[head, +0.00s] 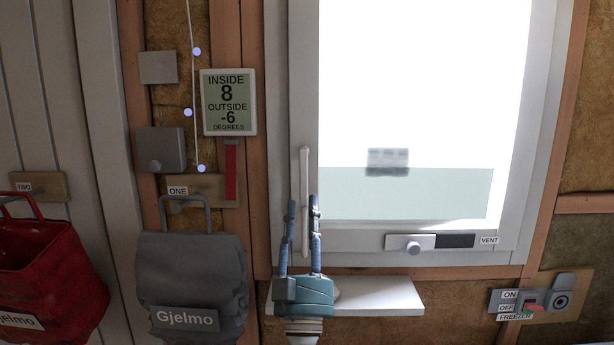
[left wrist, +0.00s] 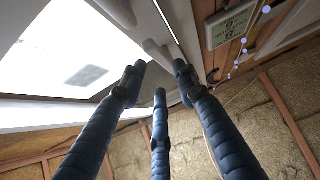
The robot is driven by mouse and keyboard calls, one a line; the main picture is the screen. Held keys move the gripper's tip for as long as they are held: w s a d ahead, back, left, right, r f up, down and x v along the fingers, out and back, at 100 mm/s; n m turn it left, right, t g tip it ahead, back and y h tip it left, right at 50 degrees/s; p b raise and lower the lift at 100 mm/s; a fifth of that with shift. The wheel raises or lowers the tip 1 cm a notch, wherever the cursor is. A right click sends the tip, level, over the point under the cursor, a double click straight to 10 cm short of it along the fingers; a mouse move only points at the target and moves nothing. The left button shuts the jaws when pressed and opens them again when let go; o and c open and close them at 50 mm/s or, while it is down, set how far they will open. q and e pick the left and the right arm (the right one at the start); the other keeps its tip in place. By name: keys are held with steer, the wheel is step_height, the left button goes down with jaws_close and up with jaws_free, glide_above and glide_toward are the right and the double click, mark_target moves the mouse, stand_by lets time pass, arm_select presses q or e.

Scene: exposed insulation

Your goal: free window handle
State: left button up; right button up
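The window handle (head: 304,170) is a slim white upright bar on the left side of the white window frame (head: 278,130). My left gripper (head: 302,203) comes up from below with its blue fingers spread, one on each side of the handle's lower part in the head view. In the left wrist view, the open fingers (left wrist: 157,78) point at a pale rounded bar, which looks like the handle (left wrist: 156,52). I see no finger closed on it, and contact cannot be told. My right gripper is not in view.
A white sill (head: 385,296) juts out below the window, close to my left gripper. A vent slider (head: 410,243) sits on the lower frame. A grey bag (head: 192,280) and a red bag (head: 50,265) hang at left. A freezer switch (head: 533,301) is at lower right.

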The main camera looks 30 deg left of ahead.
mark_target(306, 187)
arm_select(q)
steer(key=p+x, duration=0.1)
steer(key=x, duration=0.4)
steer(key=shift+a+r, duration=0.1)
steer(key=shift+r, duration=0.05)
steer(key=shift+p+x, duration=0.35)
steer(key=shift+x, duration=0.75)
steer(key=shift+w, duration=0.2)
steer(key=shift+c, duration=1.1)
jaws_close()
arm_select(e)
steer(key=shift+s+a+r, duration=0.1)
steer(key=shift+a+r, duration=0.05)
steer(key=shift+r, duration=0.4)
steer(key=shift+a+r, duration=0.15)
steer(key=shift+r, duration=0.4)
